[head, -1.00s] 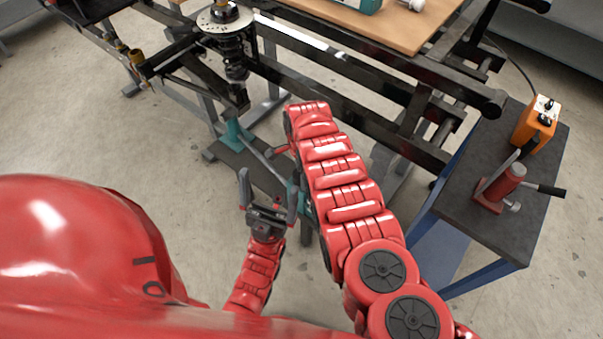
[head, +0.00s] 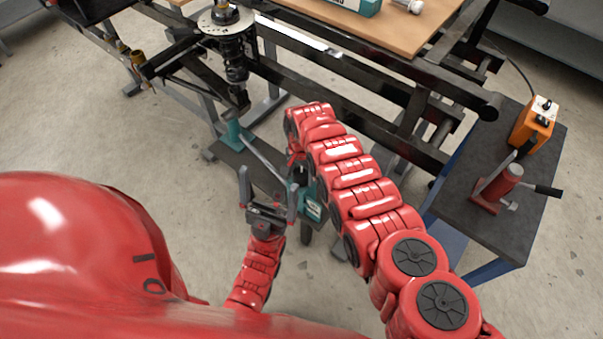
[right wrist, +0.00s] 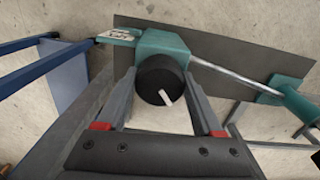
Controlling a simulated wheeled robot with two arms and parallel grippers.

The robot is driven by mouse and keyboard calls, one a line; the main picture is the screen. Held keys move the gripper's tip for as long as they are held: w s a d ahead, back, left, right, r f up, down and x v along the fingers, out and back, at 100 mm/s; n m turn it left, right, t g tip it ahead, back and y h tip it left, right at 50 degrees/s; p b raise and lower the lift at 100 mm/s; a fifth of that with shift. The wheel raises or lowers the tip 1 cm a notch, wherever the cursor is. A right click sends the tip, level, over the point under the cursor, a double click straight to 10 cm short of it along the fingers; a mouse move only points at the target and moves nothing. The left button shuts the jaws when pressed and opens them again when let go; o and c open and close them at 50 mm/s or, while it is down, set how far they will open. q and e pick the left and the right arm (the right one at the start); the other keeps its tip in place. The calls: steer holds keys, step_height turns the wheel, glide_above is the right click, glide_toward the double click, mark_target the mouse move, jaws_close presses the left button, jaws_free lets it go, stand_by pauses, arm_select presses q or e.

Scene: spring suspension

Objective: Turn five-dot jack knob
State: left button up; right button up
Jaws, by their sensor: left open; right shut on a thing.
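The jack's teal body (right wrist: 150,48) shows in the right wrist view, with a round black knob (right wrist: 153,84) on its near end. The knob's white pointer line slants to the lower right. My right gripper (right wrist: 160,75) is shut on the knob, one finger on each side. In the head view this gripper is hidden by my right arm, and part of the jack (head: 312,208) shows beside it. I cannot make out five dots on the knob. My left gripper (head: 268,190) is open and empty, left of the jack.
A spring strut (head: 235,60) hangs on a black frame (head: 350,75), with a teal post (head: 235,132) below it. A blue cart (head: 490,225) at right carries an orange control box (head: 533,125) and a red press (head: 500,185). Open floor (head: 150,150) lies left of the jack.

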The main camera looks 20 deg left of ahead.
steer(key=n, duration=0.3)
steer(key=shift+n+b, duration=0.3)
steer(key=n+b, duration=0.1)
steer(key=n, duration=0.2)
steer(key=shift+d+f+n, duration=0.1)
steer(key=shift+f+n, duration=0.05)
steer(key=shift+n, duration=0.25)
steer(key=n+b, duration=0.1)
steer(key=n, duration=0.2)
steer(key=shift+w+n+b, duration=0.1)
steer(key=shift+n+b, duration=0.2)
steer(key=shift+b, duration=0.1)
steer(key=n+b, duration=0.1)
steer(key=n, duration=0.1)
steer(key=shift+n, duration=0.4)
steer(key=n+b, duration=0.2)
steer(key=n, duration=0.1)
steer(key=shift+n, duration=0.3)
steer(key=n+b, duration=0.3)
steer(key=n, duration=0.1)
steer(key=n+b, duration=0.2)
steer(key=n, duration=0.2)
steer(key=shift+n, duration=0.4)
steer(key=shift+n+b, duration=0.5)
steer(key=shift+n, duration=0.9)
